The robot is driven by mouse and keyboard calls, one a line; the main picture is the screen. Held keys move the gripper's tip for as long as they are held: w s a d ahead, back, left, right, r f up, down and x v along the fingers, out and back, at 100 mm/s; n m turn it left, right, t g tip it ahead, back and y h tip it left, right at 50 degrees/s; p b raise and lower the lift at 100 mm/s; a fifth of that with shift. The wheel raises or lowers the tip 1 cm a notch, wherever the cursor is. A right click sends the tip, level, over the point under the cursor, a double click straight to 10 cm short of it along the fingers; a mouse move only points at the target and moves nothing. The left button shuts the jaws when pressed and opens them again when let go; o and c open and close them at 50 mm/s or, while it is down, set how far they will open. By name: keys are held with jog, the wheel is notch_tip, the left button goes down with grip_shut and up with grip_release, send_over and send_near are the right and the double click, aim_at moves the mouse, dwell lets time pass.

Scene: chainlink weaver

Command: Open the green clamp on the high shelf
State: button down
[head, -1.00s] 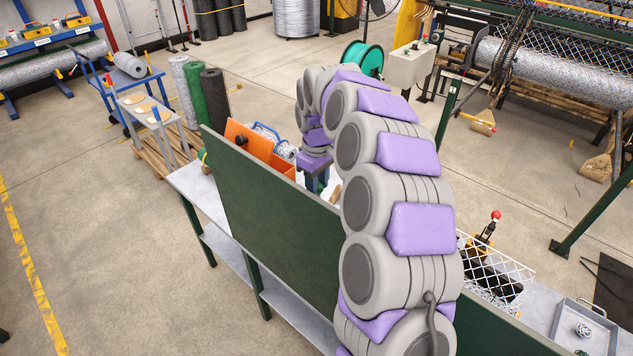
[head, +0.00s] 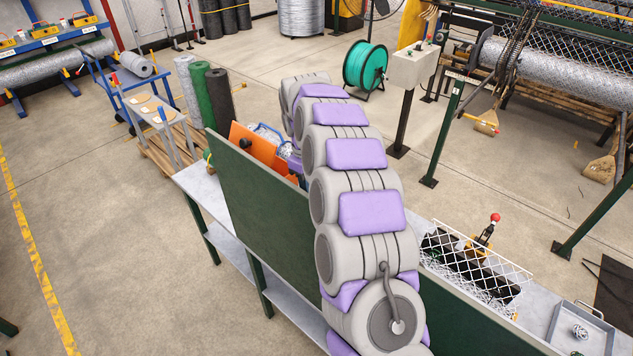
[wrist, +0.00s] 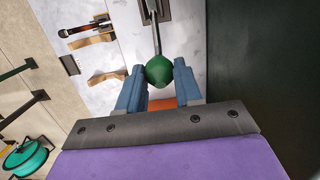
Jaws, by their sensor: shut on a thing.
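The green clamp shows in the wrist view as a round green knob (wrist: 159,70) on a thin grey lever. The lever runs up to a dark base plate on a light grey surface, partly cut off by the top edge. My gripper (wrist: 159,76) has its two blue fingers on either side of the knob and is shut on it. In the head view my own arm hides the gripper and the green clamp.
A dark green panel (head: 262,215) stands along the bench and fills the right of the wrist view. A red-knobbed clamp (head: 482,240) stands by a white mesh panel at right, near a grey tray (head: 568,339).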

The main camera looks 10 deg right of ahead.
jog(key=w+f, duration=0.1)
jog(key=w+a+f, duration=0.1)
jog(key=f, duration=0.1)
jog(key=w+a+f, duration=0.1)
jog(key=shift+f, duration=0.25)
jog(key=shift+w+a+f, duration=0.15)
jog(key=shift+f, duration=0.5)
jog(key=shift+w+a+f, duration=0.15)
jog(key=shift+f, duration=0.5)
jog(key=shift+s+f, duration=0.1)
jog(key=shift+f, duration=0.2)
jog(key=shift+f, duration=0.2)
jog(key=c, duration=0.8)
grip_release()
jog(key=shift+r, duration=0.2)
jog(key=shift+r, duration=0.1)
